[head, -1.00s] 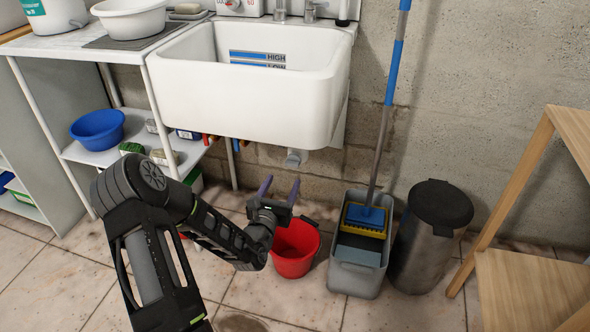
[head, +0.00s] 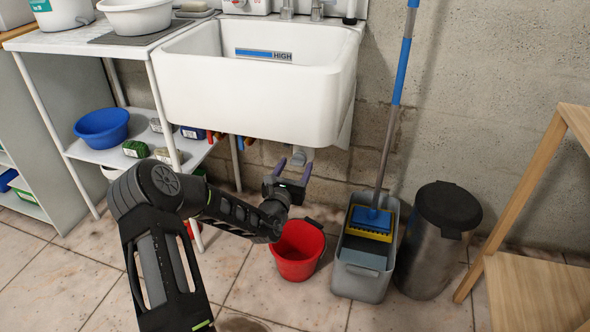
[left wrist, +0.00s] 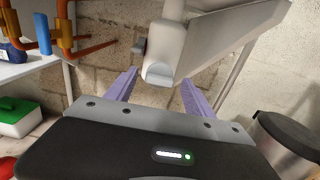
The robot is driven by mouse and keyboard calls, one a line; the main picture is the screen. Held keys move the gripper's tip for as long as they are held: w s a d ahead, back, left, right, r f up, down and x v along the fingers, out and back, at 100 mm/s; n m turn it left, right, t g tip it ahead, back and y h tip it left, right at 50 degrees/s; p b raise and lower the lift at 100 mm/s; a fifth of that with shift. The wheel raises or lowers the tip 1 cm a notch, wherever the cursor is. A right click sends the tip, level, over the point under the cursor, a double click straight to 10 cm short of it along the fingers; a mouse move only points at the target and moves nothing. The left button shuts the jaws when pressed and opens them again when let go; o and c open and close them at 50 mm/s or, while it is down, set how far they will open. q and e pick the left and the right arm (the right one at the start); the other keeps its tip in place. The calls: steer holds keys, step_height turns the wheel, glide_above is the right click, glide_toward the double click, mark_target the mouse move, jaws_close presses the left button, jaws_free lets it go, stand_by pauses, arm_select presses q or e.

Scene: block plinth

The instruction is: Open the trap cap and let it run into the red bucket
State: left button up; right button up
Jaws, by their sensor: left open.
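The grey-white trap (head: 302,155) hangs under the white sink (head: 250,95). In the left wrist view the trap body (left wrist: 165,50) is close, with a rounded lower end (left wrist: 158,74) that looks like the cap. My left gripper (head: 294,166) is open, its purple fingers pointing up just below the trap. In the wrist view the fingers stand apart on either side of the lower end; I cannot tell whether they touch it. The red bucket (head: 297,262) stands upright on the floor below the gripper. My right gripper is not in view.
A grey mop bucket (head: 362,270) with a mop and a dark lidded bin (head: 437,240) stand right of the red bucket. A shelf unit (head: 150,150) with a blue bowl (head: 102,128) is at left. A wooden stand (head: 530,275) is at right.

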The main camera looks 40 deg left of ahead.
arm_select(q)
steer(key=shift+c, duration=0.4)
jaws_close()
